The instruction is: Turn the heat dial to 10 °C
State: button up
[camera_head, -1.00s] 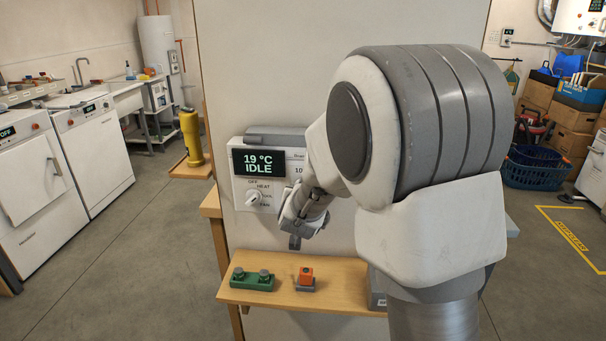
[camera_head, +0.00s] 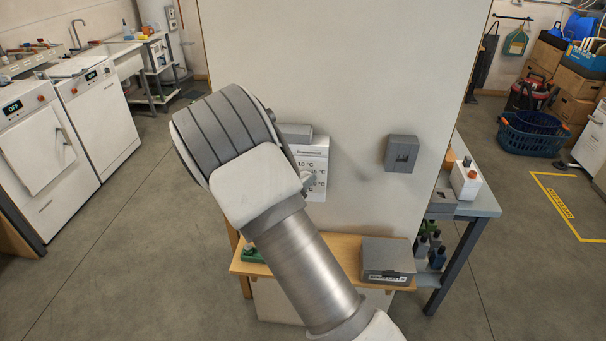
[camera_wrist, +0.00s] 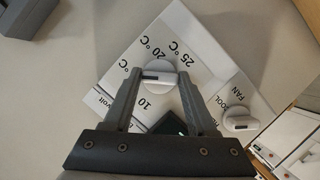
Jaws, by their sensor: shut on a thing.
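The heat dial (camera_wrist: 160,76) is a white round knob with a raised grip bar and a dark mark. In the wrist view it sits among the printed labels 10, 20 °C and 25 °C. My gripper (camera_wrist: 157,75) has a finger on each side of the grip bar and is shut on it. The fingers hide part of the dial's scale, and I cannot tell the exact setting. The white thermostat panel (camera_head: 317,160) is mostly hidden behind my arm in the head view. Its display is hidden there, and only a dark corner of it shows between the fingers.
A second knob (camera_wrist: 240,123), by COOL and FAN, is right of my gripper in the wrist view. A grey wall box (camera_head: 402,153) is right of the panel. Below is a wooden shelf (camera_head: 340,247) with a grey box (camera_head: 388,261) and a partly hidden green item (camera_head: 252,255).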

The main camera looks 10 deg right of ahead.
jog(key=n+h, duration=0.2)
jog(key=n, duration=0.2)
jog(key=n+t+h, duration=0.1)
jog(key=n, duration=0.3)
jog(key=shift+w+f+h, duration=0.1)
jog(key=shift+w+h, duration=0.05)
jog(key=shift+h, duration=0.25)
jog(key=shift+t, duration=0.4)
jog(key=o, duration=1.2)
jog(key=shift+o, duration=0.8)
jog(key=shift+f, duration=0.1)
jog(key=shift+a, duration=0.1)
